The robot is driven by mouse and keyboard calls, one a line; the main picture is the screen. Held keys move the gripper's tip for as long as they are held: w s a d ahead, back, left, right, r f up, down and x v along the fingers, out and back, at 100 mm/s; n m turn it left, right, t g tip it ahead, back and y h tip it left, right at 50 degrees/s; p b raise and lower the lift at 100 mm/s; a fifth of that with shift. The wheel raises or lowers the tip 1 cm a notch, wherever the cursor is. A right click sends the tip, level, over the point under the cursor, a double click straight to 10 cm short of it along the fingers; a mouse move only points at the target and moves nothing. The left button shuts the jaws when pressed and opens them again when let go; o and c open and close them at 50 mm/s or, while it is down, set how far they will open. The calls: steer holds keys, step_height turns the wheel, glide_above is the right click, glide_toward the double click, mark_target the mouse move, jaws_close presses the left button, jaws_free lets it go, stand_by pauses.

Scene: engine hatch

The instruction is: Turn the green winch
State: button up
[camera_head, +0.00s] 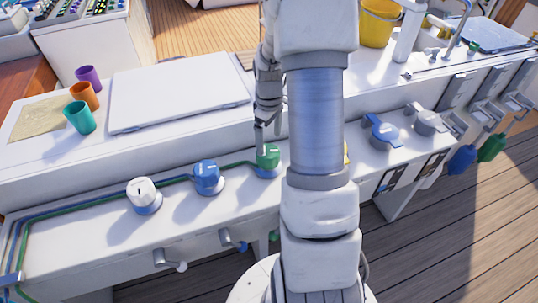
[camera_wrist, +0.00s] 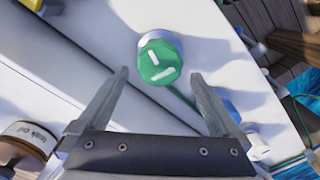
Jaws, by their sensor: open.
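The green winch (camera_head: 267,157) is a round knob with a white mark on top, standing on the white ledge at the end of a green line. In the wrist view the green winch (camera_wrist: 158,62) shows whole, just beyond my fingertips and roughly centred between them. My gripper (camera_wrist: 160,75) is open and empty, one finger to each side of the line to the winch. In the head view my gripper (camera_head: 265,138) is above and behind the winch, partly hidden by my arm. I cannot tell how far the fingertips are from the winch.
A blue winch (camera_head: 207,177) and a white winch (camera_head: 142,192) stand to the left on the same ledge. A white hatch lid (camera_head: 180,90) lies behind. Purple, orange and teal cups (camera_head: 79,117) stand at the back left. My arm hides the ledge right of the green winch.

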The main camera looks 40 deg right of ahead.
mark_target(268, 151)
step_height(268, 151, down, 6)
steer(key=shift+f+b, duration=0.2)
steer(key=shift+b, duration=0.35)
steer(key=shift+c, duration=0.2)
steer(key=c, duration=1)
steer(key=shift+c, duration=0.2)
steer(key=m, duration=0.3)
steer(key=shift+a+m+p, duration=0.1)
steer(key=shift+m+p, duration=0.2)
steer(key=shift+m, duration=2.3)
